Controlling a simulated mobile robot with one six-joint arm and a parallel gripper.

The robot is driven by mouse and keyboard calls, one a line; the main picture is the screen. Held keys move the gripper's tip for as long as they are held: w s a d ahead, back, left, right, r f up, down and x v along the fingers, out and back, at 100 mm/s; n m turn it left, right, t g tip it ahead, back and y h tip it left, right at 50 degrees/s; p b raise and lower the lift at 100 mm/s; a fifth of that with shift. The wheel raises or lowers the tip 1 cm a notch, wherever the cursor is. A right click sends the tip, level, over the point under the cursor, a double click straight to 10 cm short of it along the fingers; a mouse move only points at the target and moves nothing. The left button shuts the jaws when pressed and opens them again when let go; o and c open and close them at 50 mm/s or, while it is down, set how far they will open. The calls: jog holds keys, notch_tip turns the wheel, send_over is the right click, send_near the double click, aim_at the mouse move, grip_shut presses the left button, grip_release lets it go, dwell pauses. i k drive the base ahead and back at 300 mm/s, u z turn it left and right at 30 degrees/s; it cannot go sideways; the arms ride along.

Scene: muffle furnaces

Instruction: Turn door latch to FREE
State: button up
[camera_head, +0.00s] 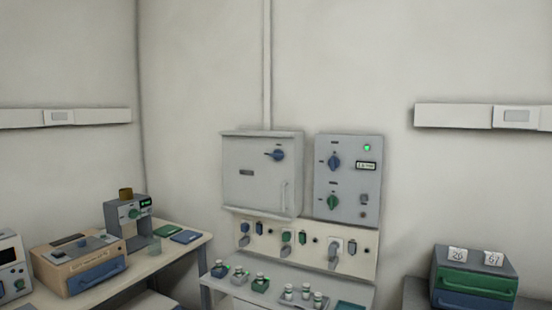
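A grey cabinet door (252,185) hangs on the back wall at the centre of the head view, and it looks shut. A blue latch knob (276,154) sits at the door's upper right, with its lever pointing left. The marks around the knob are too small to read. A pale upright handle (284,195) is at the door's lower right. My gripper is not in view.
Right of the cabinet is a control panel (348,180) with blue and green knobs and a lit green lamp. Below are a socket strip (265,245) and a shelf with several small bottles (260,282). Benches with devices stand left and right.

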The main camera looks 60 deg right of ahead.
aim_at(278, 154)
jog(key=i, duration=0.85)
jog(key=u, duration=0.05)
